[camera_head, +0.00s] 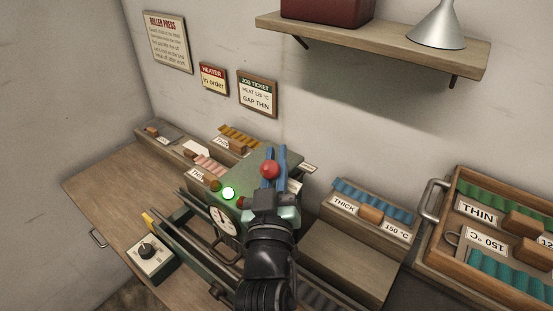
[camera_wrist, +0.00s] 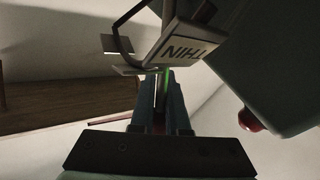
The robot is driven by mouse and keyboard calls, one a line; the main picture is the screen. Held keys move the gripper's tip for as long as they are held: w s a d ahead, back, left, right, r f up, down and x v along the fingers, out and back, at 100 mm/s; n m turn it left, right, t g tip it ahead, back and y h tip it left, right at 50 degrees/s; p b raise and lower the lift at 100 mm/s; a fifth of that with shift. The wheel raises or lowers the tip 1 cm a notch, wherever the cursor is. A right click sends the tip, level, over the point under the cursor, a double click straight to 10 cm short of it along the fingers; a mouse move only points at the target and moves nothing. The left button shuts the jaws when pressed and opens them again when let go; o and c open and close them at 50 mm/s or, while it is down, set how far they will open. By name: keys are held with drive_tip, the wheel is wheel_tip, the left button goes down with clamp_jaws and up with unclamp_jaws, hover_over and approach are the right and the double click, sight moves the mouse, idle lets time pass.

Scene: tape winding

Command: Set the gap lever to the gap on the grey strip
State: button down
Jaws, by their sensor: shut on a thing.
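The roller press (camera_head: 258,168) stands on the bench with its green top plate. My gripper (camera_head: 275,150) is over the right part of the press, its two blue fingers pointing away toward the wall. In the wrist view the fingers (camera_wrist: 160,85) are close together around a thin piece, taken as the gap lever, which they mostly hide. I cannot make out a grey strip.
The job ticket (camera_head: 257,94) on the wall reads heat 120 °C, gap THIN. A THICK tray (camera_head: 345,203) is right of the press. A wooden crate (camera_head: 440,222) stands far right. A shelf (camera_head: 375,45) overhangs behind. A control box (camera_head: 150,259) sits front left.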

drive_tip(key=c, duration=0.9)
unclamp_jaws()
drive_tip(key=shift+a+r, duration=0.1)
drive_tip(key=shift+r, duration=0.05)
drive_tip(key=shift+s, duration=0.1)
drive_tip(key=shift+s+f, duration=0.25)
drive_tip(key=s+b, duration=0.1)
drive_tip(key=s, duration=0.3)
drive_tip(key=s+f+b, duration=0.1)
drive_tip(key=s+b, duration=0.1)
drive_tip(key=s, duration=0.2)
drive_tip(key=s+f+b, duration=0.1)
drive_tip(key=s, duration=0.3)
drive_tip(key=shift+a+b, duration=0.3)
